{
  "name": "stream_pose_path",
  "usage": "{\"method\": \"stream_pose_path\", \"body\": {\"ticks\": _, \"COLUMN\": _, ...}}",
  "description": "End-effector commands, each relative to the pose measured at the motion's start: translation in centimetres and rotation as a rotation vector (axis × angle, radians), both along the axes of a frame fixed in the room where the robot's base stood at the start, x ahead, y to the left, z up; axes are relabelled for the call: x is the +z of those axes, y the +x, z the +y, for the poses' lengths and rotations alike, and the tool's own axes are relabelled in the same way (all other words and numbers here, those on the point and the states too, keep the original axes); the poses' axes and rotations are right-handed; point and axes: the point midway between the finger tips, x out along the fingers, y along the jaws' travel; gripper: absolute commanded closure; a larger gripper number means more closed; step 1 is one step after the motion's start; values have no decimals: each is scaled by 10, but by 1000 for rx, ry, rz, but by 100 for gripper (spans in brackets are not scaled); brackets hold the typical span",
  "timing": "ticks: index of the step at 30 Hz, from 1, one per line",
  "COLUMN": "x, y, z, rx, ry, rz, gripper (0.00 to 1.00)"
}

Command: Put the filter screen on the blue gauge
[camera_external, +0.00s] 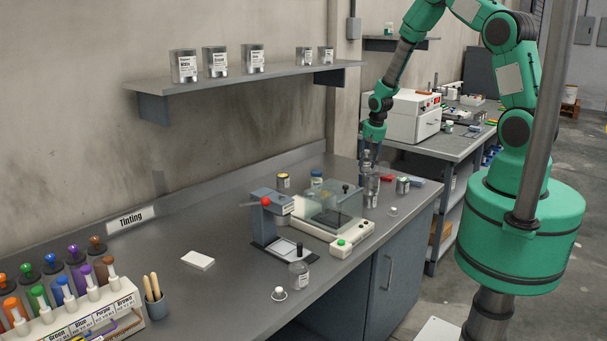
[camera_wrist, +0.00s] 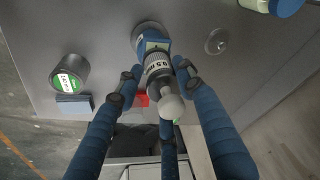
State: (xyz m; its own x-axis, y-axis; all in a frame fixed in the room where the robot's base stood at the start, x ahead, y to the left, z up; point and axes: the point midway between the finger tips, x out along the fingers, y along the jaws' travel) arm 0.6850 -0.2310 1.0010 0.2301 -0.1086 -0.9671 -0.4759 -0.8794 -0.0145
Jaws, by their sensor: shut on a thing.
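My gripper (camera_wrist: 157,90) is shut on a grey cylinder (camera_wrist: 158,68) with a label reading "0.5 m…" and a pale round knob; I take it for the filter screen, but cannot be sure. In the external view my gripper (camera_external: 367,158) is over the counter's right end, at the clear bottles. A blue-banded glass thing (camera_wrist: 146,30) shows just beyond the held cylinder; I cannot tell whether they touch. A flat blue block (camera_wrist: 73,105), possibly the blue gauge, lies left of my gripper in the wrist view. It also shows in the external view (camera_external: 417,182).
A small can (camera_external: 403,186) and a red block (camera_external: 387,178) are near the gripper. A balance with a clear cover (camera_external: 332,206) and a blue-grey stand with a red knob (camera_external: 268,212) stand left. A small knobbed disc (camera_external: 393,211) lies near the front edge.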

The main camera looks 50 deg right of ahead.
Motion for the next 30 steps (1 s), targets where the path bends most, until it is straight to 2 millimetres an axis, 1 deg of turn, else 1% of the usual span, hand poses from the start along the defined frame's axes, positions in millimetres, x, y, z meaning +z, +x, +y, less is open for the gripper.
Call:
{"method": "stream_pose_path", "body": {"ticks": 6, "x": -3, "y": 0, "z": 0, "rx": 0, "ry": 0, "rz": 0, "gripper": 96}}
{"method": "stream_pose_path", "body": {"ticks": 7, "x": -3, "y": 0, "z": 0, "rx": 0, "ry": 0, "rz": 0, "gripper": 59}}
{"method": "stream_pose_path", "body": {"ticks": 9, "x": -2, "y": 0, "z": 0, "rx": 0, "ry": 0, "rz": 0, "gripper": 45}}
{"method": "stream_pose_path", "body": {"ticks": 10, "x": -2, "y": 0, "z": 0, "rx": 0, "ry": 0, "rz": 0, "gripper": 44}}
{"method": "stream_pose_path", "body": {"ticks": 23, "x": 0, "y": 0, "z": 0, "rx": 0, "ry": 0, "rz": 0, "gripper": 44}}
{"method": "stream_pose_path", "body": {"ticks": 26, "x": 4, "y": -1, "z": 0, "rx": 0, "ry": 0, "rz": -1, "gripper": 44}}
{"method": "stream_pose_path", "body": {"ticks": 30, "x": 15, "y": -3, "z": 1, "rx": 0, "ry": -1, "rz": -2, "gripper": 44}}
